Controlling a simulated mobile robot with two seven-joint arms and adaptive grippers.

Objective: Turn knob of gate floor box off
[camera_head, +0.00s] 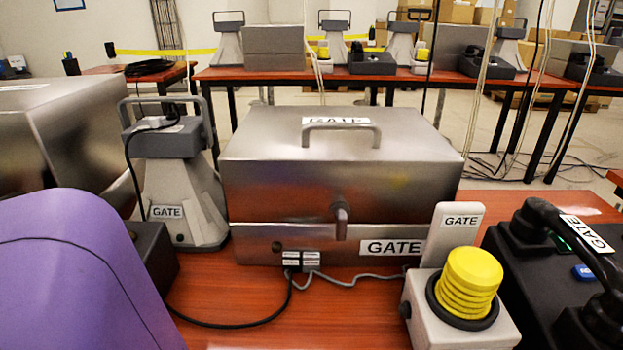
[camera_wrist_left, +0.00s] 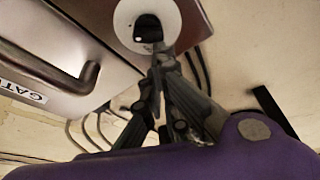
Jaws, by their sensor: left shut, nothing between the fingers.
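A steel box marked GATE shows in the left wrist view (camera_wrist_left: 95,25) with its curved handle (camera_wrist_left: 70,80) at the left. A black knob (camera_wrist_left: 147,28) on a round white disc (camera_wrist_left: 172,14) shows at the top. My left gripper (camera_wrist_left: 157,62) is shut and empty, its fingertips close to the knob's lower edge; contact is unclear. In the head view a closed steel GATE box (camera_head: 335,185) stands mid-table, but I cannot tell whether it is the same box. No knob of this kind is clear there. My left gripper is out of the head view, and my right gripper is in neither view.
Cables lie on the red table (camera_head: 240,310).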

